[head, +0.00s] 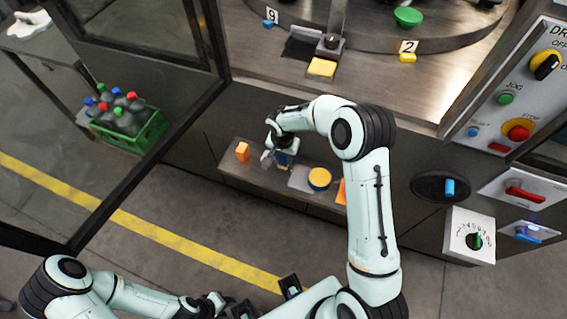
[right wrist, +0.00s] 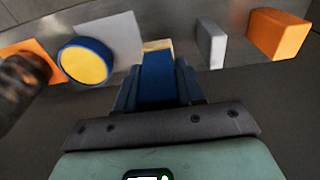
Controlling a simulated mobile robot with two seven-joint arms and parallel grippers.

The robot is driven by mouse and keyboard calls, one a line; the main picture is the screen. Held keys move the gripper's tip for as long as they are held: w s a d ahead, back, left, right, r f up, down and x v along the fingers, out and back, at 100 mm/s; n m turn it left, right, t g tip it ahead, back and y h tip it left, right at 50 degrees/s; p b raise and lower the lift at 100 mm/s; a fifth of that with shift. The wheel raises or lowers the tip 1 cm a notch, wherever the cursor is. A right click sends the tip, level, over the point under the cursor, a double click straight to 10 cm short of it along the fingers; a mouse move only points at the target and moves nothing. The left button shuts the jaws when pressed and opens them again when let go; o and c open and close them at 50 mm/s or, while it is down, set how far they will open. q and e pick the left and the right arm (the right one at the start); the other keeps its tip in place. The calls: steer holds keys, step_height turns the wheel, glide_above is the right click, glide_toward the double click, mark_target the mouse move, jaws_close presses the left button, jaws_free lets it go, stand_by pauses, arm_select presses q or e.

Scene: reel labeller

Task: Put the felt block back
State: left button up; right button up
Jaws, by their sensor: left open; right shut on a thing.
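My right gripper (head: 276,158) is over the low shelf on the machine's front and is shut on a blue block with a pale cream end, which I take to be the felt block (right wrist: 157,80). In the head view the block (head: 284,160) is partly hidden by the gripper. The block's far end is near the shelf; I cannot tell whether it touches. My left gripper (head: 222,304) is open, low at the bottom of the head view, away from the shelf.
The shelf (head: 232,170) also bears an orange block (head: 242,152), a grey block (right wrist: 210,45) and a yellow disc with blue rim (head: 320,178) on a pale plate. Another orange piece (right wrist: 32,60) stands beyond. An open door (head: 205,95) and green bottle crate (head: 130,135) are left.

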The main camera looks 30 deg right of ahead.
mark_target(283, 164)
steer(key=shift+f, duration=2.55)
steer(key=shift+f, duration=0.2)
steer(key=o, duration=1.1)
steer(key=shift+r, duration=0.1)
steer(key=r, duration=1.1)
steer(key=shift+s+a+r, duration=0.3)
steer(key=shift+a+r, duration=0.05)
steer(key=s+a+f+n+g+y, duration=0.1)
steer(key=s+a+f+n+y, duration=0.1)
steer(key=s+a+f, duration=0.5)
steer(key=s+a+f+n+y, duration=0.2)
steer(key=s+f, duration=0.6)
steer(key=f, duration=0.4)
steer(key=s+a+f, duration=0.1)
steer(key=s, duration=0.4)
steer(key=s+a+f+n, duration=0.1)
steer(key=s+f, duration=0.1)
steer(key=s, duration=0.3)
steer(key=s+a+f+n, duration=0.1)
steer(key=s, duration=0.4)
steer(key=shift+s+a+f+g, duration=0.1)
steer(key=shift+a+f+g, duration=0.05)
steer(key=shift+a+g, duration=0.15)
